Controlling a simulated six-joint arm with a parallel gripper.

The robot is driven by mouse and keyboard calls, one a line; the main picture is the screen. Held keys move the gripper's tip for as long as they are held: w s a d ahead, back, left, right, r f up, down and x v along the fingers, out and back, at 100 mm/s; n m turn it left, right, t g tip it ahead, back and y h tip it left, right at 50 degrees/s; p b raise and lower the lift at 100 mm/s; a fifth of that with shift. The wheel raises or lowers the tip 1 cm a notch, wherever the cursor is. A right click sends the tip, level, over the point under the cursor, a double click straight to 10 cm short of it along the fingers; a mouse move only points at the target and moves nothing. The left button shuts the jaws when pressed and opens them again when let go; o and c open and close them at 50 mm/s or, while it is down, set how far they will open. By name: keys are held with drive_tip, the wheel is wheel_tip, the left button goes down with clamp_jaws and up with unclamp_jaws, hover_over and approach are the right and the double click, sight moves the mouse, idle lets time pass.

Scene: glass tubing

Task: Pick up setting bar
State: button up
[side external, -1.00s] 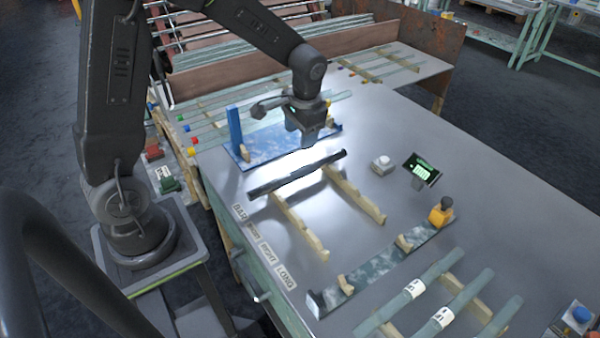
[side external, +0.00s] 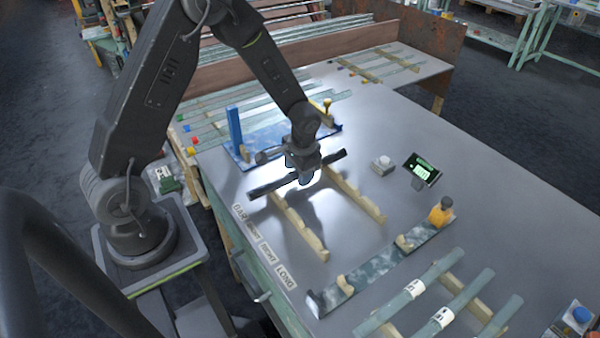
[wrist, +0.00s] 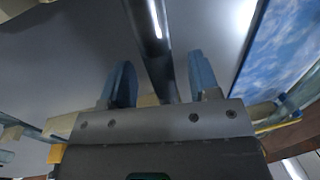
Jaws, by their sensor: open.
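The setting bar (side external: 268,187) is a long dark bar lying across two notched wooden rails on the grey table. My gripper (side external: 303,178) is down over the middle of the bar and hides part of it in the side view. In the wrist view the dark, shiny bar (wrist: 150,45) runs between the two blue fingers of my gripper (wrist: 162,85). The fingers are apart, with a gap visible on each side of the bar. The wooden rails (side external: 302,229) run out from under the bar toward the front right.
A blue board with an upright post (side external: 235,131) lies behind the bar. A small grey-white block (side external: 383,165) and a display (side external: 422,170) stand to the right. A marbled strip with a yellow stop (side external: 440,212) and labelled glass tubes (side external: 430,275) lie in front.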

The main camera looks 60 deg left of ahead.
drive_tip(key=shift+c, duration=0.2)
clamp_jaws()
idle(0.4)
